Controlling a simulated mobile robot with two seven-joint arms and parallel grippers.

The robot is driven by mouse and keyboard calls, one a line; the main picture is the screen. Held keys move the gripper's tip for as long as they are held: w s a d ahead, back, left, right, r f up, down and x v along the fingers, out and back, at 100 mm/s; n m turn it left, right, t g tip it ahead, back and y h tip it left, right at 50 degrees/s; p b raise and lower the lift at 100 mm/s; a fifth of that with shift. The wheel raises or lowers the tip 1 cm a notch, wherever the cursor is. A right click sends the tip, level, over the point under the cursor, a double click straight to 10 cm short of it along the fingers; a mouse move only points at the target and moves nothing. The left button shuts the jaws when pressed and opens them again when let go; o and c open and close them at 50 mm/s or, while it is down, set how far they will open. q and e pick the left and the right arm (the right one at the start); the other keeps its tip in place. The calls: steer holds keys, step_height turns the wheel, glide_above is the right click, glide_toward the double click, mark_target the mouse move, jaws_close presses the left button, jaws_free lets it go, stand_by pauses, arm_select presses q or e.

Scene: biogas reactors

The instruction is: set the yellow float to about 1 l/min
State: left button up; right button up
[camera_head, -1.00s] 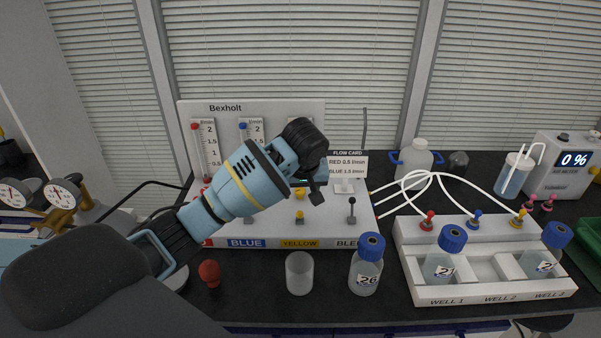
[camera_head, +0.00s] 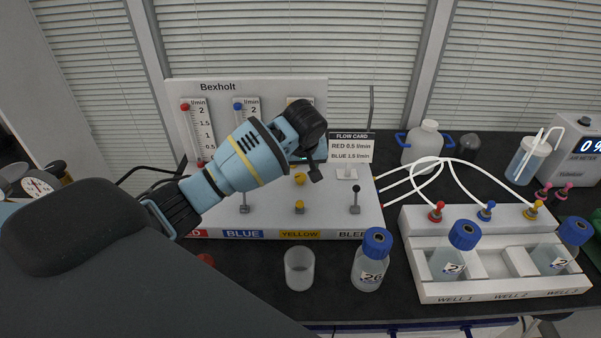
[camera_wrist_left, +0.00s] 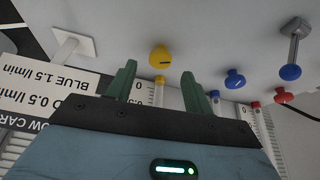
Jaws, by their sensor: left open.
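The Bexholt flow panel (camera_head: 255,88) stands at the back with upright scale tubes. The yellow tube's scale is mostly hidden behind my left gripper (camera_head: 316,172) in the head view. In the left wrist view the yellow tube (camera_wrist_left: 159,94) shows between the fingers, with a yellow piece near its 0 mark. The round yellow knob (camera_head: 300,179) sits on the sloped front; it also shows in the left wrist view (camera_wrist_left: 161,57), just beyond the open green fingers (camera_wrist_left: 160,82). The fingers are empty and appear apart from the knob. My right gripper is out of view.
A yellow lever (camera_head: 299,207) stands below the knob. A blue knob (camera_wrist_left: 234,79) and red knob (camera_wrist_left: 283,97) are beside it. The flow card (camera_head: 352,147) stands close right of the gripper. A beaker (camera_head: 299,268) and blue-capped bottle (camera_head: 370,262) stand in front.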

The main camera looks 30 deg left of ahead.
mark_target(300, 176)
arm_select(q)
steer(key=shift+x, duration=1.8)
steer(key=c, duration=1)
steer(key=shift+o, duration=0.2)
steer(key=shift+m, duration=0.3)
steer(key=o, duration=1)
steer(key=shift+a, duration=0.1)
steer(key=shift+c, duration=0.2)
steer(key=shift+r, duration=0.1)
steer(key=v, duration=0.7)
steer(key=shift+s+r, duration=0.25)
steer(key=shift+r, duration=0.1)
